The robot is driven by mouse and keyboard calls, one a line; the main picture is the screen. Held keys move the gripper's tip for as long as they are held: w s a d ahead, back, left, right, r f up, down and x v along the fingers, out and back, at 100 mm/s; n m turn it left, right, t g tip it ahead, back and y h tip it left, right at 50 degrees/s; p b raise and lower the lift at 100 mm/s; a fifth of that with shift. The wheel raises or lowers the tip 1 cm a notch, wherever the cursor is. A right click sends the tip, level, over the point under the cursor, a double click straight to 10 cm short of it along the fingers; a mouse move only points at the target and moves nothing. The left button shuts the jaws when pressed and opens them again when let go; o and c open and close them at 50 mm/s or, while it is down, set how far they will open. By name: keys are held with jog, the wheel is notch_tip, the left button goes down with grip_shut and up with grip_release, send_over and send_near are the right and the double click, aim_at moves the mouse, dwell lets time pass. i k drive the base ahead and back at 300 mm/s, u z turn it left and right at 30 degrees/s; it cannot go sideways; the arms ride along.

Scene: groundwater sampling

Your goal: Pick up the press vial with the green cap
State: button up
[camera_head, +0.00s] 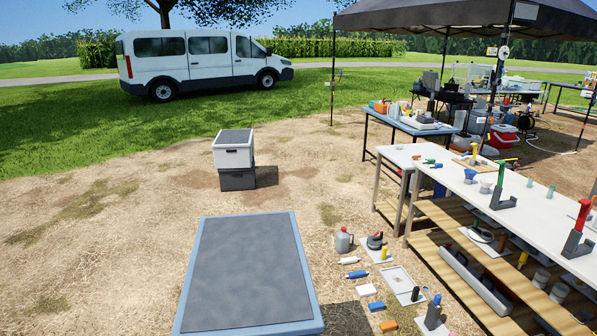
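Several small green items show on the long white table at the right, and I cannot tell for sure which is the press vial. A tall green piece (499,179) stands upright in a dark L-shaped stand (503,203). Two small pale-green pieces stand apart behind it, one nearer (530,182) and one further right (551,190). Another small green piece (429,161) lies near the table's far left end. All are too small to make out a cap. My gripper is not in view.
A red-topped piece (583,213) stands in a similar dark stand on the white table (540,222). Shelves below hold more items. Bottles and trays lie on the ground left of it. A blue-rimmed grey surface (250,270) fills the bottom centre. Bare ground at left is clear.

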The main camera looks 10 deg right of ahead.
aim_at(551, 188)
jog(key=i, duration=2.05)
jog(key=u, duration=0.95)
jog(key=k, duration=0.2)
jog(key=z, duration=3.4)
